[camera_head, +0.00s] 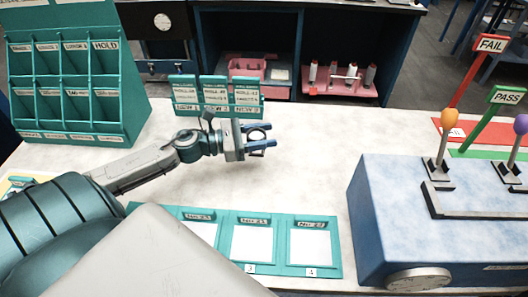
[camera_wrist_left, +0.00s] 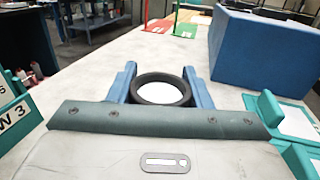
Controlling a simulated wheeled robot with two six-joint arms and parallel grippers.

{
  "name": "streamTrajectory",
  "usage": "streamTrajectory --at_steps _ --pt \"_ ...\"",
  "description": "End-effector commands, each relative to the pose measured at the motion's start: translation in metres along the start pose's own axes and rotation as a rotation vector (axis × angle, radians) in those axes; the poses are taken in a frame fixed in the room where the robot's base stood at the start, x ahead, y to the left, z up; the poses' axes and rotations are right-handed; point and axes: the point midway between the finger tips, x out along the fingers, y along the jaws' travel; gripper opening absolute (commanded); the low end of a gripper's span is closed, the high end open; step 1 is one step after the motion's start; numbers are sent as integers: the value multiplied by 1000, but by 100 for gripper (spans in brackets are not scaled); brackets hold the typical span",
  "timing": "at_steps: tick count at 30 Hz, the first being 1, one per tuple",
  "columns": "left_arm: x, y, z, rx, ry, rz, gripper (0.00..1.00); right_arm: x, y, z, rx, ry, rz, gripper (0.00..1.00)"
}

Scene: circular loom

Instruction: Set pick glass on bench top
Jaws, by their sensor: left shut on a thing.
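The pick glass (camera_wrist_left: 161,92) is a round black-rimmed lens; in the left wrist view it sits between the two blue fingers of my left gripper (camera_wrist_left: 160,88). In the head view my left gripper (camera_head: 261,140) reaches in from the left over the pale bench top (camera_head: 310,135), shut on the pick glass (camera_head: 257,135). I cannot tell from these views whether the glass touches the bench surface. My right gripper is in neither view.
A teal HOLD rack (camera_head: 75,85) stands back left, with teal labelled cards (camera_head: 216,95) behind the gripper. Teal numbered trays (camera_head: 265,240) lie in front. A blue box with levers (camera_head: 440,225) stands right, near the FAIL (camera_head: 490,44) and PASS (camera_head: 507,97) signs. The bench middle is clear.

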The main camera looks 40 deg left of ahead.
Motion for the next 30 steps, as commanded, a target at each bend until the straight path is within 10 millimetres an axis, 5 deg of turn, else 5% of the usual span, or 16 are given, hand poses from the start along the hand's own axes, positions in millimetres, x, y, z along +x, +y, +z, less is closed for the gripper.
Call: streamTrajectory --at_steps 14,26,27,30 --pt "0 0 -48 -2 -1 1 22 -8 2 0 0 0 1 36" --pt "0 0 -56 1 0 0 22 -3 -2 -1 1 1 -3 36" --pt "0 0 -55 1 0 0 49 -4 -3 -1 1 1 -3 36" --pt "0 0 -54 0 0 0 67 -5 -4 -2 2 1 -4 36"
